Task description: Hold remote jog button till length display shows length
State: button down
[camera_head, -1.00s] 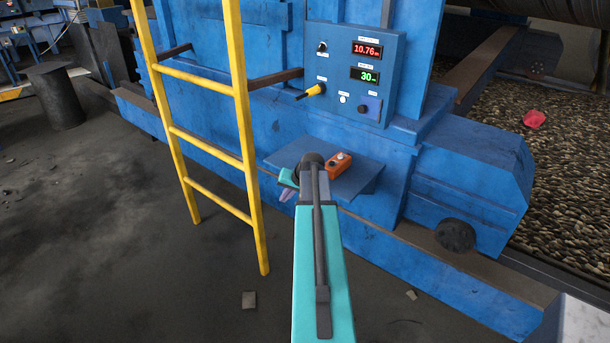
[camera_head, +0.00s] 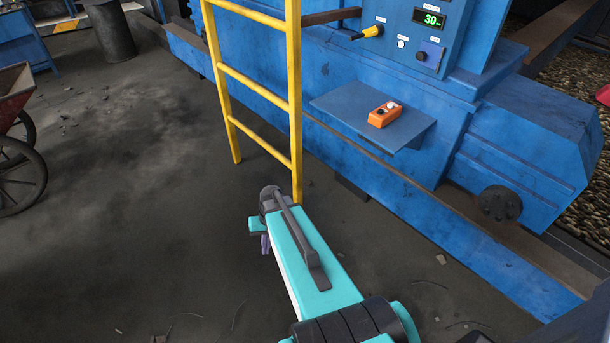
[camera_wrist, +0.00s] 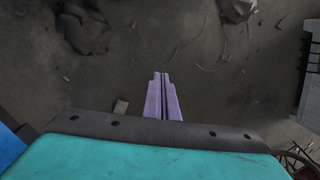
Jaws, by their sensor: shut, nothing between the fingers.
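The orange remote (camera_head: 384,114) lies on a blue shelf (camera_head: 345,104) fixed to the blue machine. It has a black button and a pale button on top; their labels are too small to read. The control panel (camera_head: 408,45) shows only its lower part, with a green display (camera_head: 428,18) reading 30. The red display is out of view. My gripper (camera_head: 265,243) is left of and below the shelf, clear of the remote, over the dark floor. In the wrist view its purple fingers (camera_wrist: 161,78) are together and empty.
A yellow ladder (camera_head: 260,87) stands between my gripper's side and the machine. A red wheeled cart (camera_head: 14,92) is at the far left. A dark drum (camera_head: 110,32) stands at the back left. Open floor (camera_head: 130,200) lies left of my arm.

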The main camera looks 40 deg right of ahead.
jog(key=s+a+f+n+g+b, duration=0.1)
jog(key=s+a+f+n+g, duration=0.1)
jog(key=s+a+f, duration=0.2)
jog(key=s+a+f+n+g+h, duration=0.1)
jog(key=s+a+f+n+g, duration=0.1)
jog(key=s+a+f, duration=0.2)
jog(key=s+a+f+n+g+h+b, duration=0.1)
jog(key=s+a+f, duration=0.2)
jog(key=s+a, duration=0.5)
jog(key=s, duration=0.6)
jog(key=shift+s+a+f+n+g+b, duration=0.2)
jog(key=shift+s+f+n+g+b, duration=0.1)
jog(key=shift+s+f+n+g, duration=0.1)
jog(key=shift+w+h, duration=0.1)
jog(key=shift+h, duration=0.2)
